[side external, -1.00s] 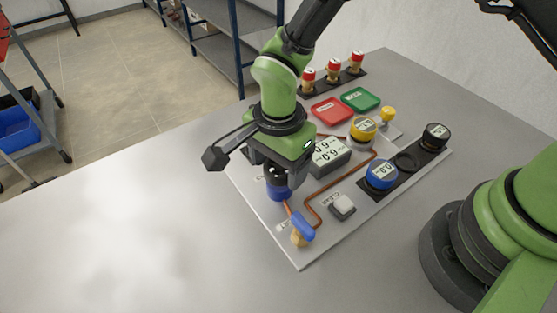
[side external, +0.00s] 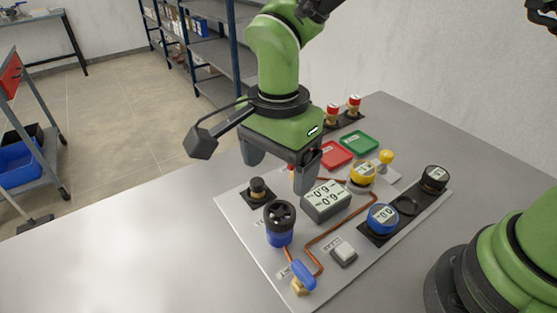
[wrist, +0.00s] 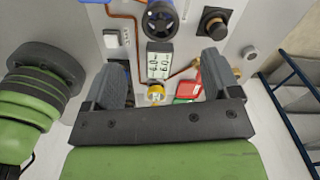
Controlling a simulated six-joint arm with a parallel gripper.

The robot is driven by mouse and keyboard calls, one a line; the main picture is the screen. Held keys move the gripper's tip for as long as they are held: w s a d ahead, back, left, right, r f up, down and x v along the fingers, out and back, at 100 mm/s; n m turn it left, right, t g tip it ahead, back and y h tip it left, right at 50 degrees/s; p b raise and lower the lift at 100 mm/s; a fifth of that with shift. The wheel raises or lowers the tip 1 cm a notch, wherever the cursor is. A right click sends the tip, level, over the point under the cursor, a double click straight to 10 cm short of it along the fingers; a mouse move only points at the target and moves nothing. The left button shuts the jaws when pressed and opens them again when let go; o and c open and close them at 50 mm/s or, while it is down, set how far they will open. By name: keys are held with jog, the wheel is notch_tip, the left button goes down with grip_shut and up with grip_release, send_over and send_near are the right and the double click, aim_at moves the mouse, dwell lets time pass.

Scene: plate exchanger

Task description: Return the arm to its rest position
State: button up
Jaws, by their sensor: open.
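My gripper (side external: 279,170) is open and empty, its two fingers pointing down above the far left part of the panel (side external: 317,264). It is apart from the blue valve with the black handwheel (side external: 280,218), which stands upright in front of it. In the wrist view my gripper (wrist: 161,75) shows its fingers spread, with nothing held between them. The valve wheel (wrist: 160,20) and the 6.0 display box (wrist: 159,62) show beyond the fingers. In the side view the display box (side external: 325,201) stands just right of the fingers.
Near the gripper are a black knob (side external: 258,190), a red tray (side external: 336,154) and a green tray (side external: 356,142). The table's left part (side external: 120,250) is clear.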

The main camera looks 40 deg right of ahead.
jog(key=shift+r, duration=0.2)
jog(key=s+d+r+n+t+y, duration=0.1)
jog(key=d+r+n, duration=0.1)
jog(key=d+r, duration=0.4)
jog(key=s+d+r+n+t+y, duration=0.1)
jog(key=s+d+r+n+t, duration=0.5)
jog(key=s+d+r+n, duration=0.3)
jog(key=s, duration=0.4)
jog(key=shift+s+r, duration=0.15)
jog(key=shift+s, duration=0.15)
